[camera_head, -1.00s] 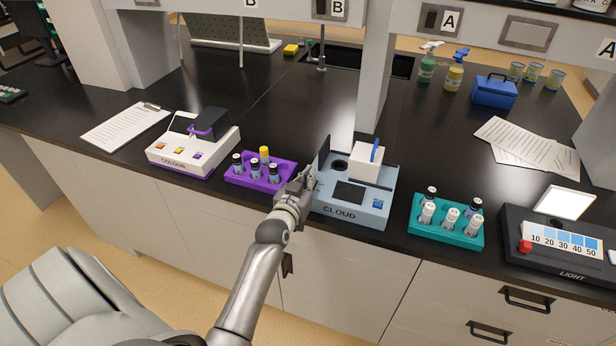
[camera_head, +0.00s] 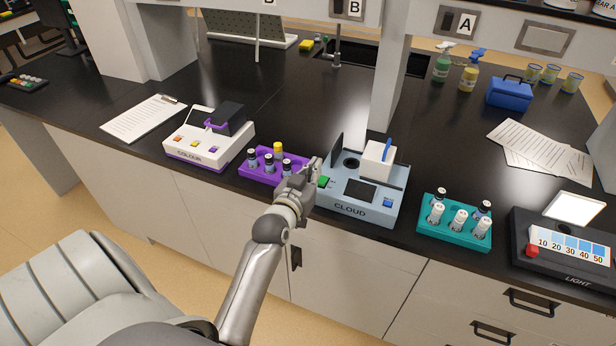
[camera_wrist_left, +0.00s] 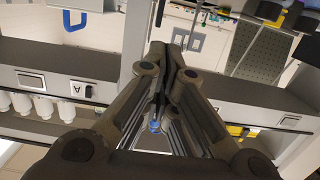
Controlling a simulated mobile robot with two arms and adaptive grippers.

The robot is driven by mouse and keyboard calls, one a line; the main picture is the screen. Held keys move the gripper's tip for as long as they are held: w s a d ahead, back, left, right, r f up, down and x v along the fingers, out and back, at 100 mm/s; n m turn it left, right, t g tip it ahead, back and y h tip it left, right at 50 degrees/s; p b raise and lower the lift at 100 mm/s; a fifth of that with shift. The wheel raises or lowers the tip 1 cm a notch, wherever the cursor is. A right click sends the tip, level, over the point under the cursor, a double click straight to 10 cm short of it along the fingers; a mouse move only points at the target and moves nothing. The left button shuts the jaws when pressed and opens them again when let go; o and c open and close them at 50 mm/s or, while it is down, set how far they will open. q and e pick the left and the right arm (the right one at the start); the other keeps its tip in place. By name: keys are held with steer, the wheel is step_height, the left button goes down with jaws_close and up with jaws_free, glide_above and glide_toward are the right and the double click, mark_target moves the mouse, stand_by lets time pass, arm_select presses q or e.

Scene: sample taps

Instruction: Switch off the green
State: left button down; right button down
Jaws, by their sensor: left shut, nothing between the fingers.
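The pale blue CLOUD unit (camera_head: 341,206) stands near the front edge of the black bench in the head view. A green button (camera_head: 323,182) shows on its left front corner. A blue button (camera_head: 388,203) is at its right front. My left gripper (camera_head: 314,167) is shut and empty just left of the green button, close to it; I cannot tell whether it touches. In the wrist view, the shut fingers (camera_wrist_left: 168,62) fill the middle, and the green button is not visible there. My right gripper is not in view.
A purple rack (camera_head: 255,174) with vials is just left of my gripper, and the white COLOUR unit (camera_head: 183,153) is beyond it. A teal rack (camera_head: 438,232) and the LIGHT unit (camera_head: 540,263) stand to the right. A shelf post (camera_head: 388,85) rises behind the CLOUD unit.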

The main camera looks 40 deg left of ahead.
arm_select(q)
steer(key=s, duration=0.1)
steer(key=s+r, duration=0.1)
steer(key=s, duration=0.1)
steer(key=shift+s+d+r+b, duration=0.2)
steer(key=shift+s+d+b, duration=0.1)
steer(key=shift+d, duration=0.1)
steer(key=shift+w, duration=0.1)
steer(key=s+d+f+m+g+h+b, duration=0.1)
steer(key=s+d+f+g, duration=0.2)
steer(key=f, duration=1)
steer(key=s+d+f+g+h+b, duration=0.1)
steer(key=s+d+f+g, duration=0.2)
steer(key=f, duration=1)
steer(key=s+d+f+m+g+h+b, duration=0.1)
steer(key=s+d+f+h, duration=0.3)
steer(key=f, duration=0.9)
steer(key=s+d+f+m+g+y+b, duration=0.1)
steer(key=s+d+f+m+g+y, duration=0.2)
steer(key=s+f, duration=1)
steer(key=s+f+g, duration=0.2)
steer(key=s+f, duration=0.2)
steer(key=s, duration=0.6)
steer(key=s+a+f+g+b, duration=0.1)
steer(key=s+f+g, duration=0.2)
steer(key=s, duration=0.8)
step_height(320, 180, down, 2)
steer(key=shift+f+h, duration=0.1)
steer(key=shift+h, duration=0.3)
